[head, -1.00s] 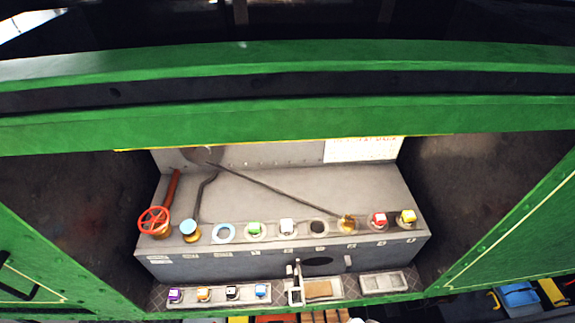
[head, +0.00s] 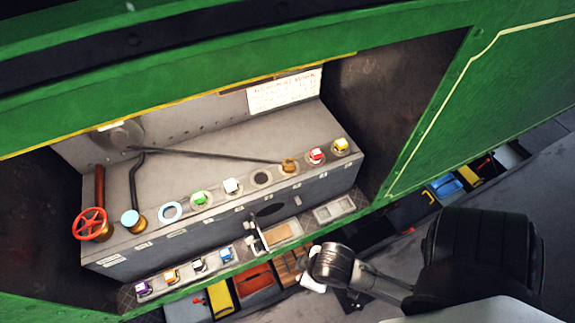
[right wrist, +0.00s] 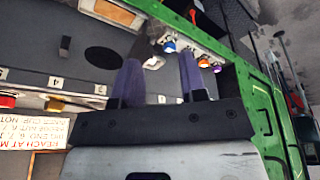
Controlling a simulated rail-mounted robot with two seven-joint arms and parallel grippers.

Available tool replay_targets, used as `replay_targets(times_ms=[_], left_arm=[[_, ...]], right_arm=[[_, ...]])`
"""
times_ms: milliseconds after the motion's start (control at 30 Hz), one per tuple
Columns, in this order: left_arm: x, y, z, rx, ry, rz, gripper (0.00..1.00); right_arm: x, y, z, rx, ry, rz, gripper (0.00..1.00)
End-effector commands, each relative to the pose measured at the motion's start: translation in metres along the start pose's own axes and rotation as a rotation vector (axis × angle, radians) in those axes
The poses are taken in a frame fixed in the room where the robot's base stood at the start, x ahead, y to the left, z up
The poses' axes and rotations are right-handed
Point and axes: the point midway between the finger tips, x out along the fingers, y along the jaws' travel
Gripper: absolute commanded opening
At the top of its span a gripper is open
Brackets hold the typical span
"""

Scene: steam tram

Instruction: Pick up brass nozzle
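The brass nozzle (head: 289,165) seems to be the small gold-brown piece in the row on the grey bench top, at the end of a long thin dark rod. It sits between an empty round hole and a red-topped cap. In the right wrist view a gold-yellow piece (right wrist: 55,105) next to a red one at the left edge seems to be the same piece. My right gripper (right wrist: 160,75) is open with nothing between its fingers, away from that piece. In the head view my right arm is low right, its fingers not clear. My left gripper is not in view.
Along the bench (head: 225,214) stand a red handwheel (head: 90,223), a blue-topped brass fitting (head: 133,220) and several coloured caps. A lower ledge holds small coloured blocks and a tray (head: 282,234). Green walls (head: 440,130) frame the opening, with a placard (head: 284,92) at the back.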

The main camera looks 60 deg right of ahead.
Motion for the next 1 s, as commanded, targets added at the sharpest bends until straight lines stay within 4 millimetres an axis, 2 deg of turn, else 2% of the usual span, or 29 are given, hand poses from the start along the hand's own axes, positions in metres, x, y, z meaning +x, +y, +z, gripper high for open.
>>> replay_targets(times_ms=[367,700,900,1000], left_arm=[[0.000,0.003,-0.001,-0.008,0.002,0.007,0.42],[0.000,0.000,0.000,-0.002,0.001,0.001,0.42],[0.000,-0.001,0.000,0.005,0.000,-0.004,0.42],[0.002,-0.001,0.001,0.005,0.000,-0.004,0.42]], right_arm=[[0.000,0.000,0.000,-0.001,0.000,0.000,0.39],[0.000,0.000,0.000,0.000,0.000,0.000,0.68],[0.000,-0.001,-0.001,0.003,0.003,-0.002,0.68],[0.000,0.002,-0.013,0.003,0.032,0.003,0.68]])
